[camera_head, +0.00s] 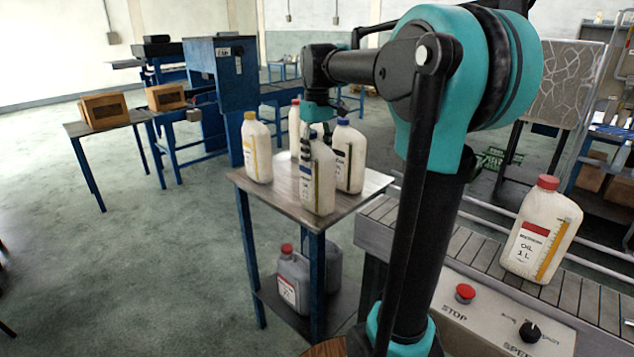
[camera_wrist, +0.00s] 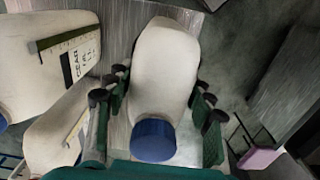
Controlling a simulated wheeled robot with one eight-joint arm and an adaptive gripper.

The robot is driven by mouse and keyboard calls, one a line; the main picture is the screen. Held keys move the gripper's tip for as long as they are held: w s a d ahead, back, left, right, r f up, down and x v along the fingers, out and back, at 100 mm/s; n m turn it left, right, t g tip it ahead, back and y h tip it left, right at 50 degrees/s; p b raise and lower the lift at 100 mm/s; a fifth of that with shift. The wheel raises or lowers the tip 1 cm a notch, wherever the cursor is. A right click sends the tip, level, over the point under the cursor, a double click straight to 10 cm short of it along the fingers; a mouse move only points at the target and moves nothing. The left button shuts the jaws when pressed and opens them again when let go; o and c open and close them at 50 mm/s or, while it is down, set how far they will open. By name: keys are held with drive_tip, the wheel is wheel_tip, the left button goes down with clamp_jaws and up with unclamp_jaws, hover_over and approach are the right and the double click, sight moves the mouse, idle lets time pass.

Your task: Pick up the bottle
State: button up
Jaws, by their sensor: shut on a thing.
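My gripper (camera_head: 318,138) reaches down over the small metal table and is shut on a white oil bottle with a blue cap (camera_head: 318,180). In the wrist view the bottle (camera_wrist: 165,65) lies between the two green and black fingers of my gripper (camera_wrist: 160,85), with its blue cap (camera_wrist: 153,140) towards the palm. The bottle looks upright, at the front of the table group. Whether its base touches the tabletop is hard to tell.
Grey containers (camera_head: 293,280) sit on the lower shelf. A red-capped bottle (camera_head: 541,232) stands on the conveyor (camera_head: 590,300).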

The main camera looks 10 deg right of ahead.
clamp_jaws()
drive_tip(key=shift+r, duration=0.15)
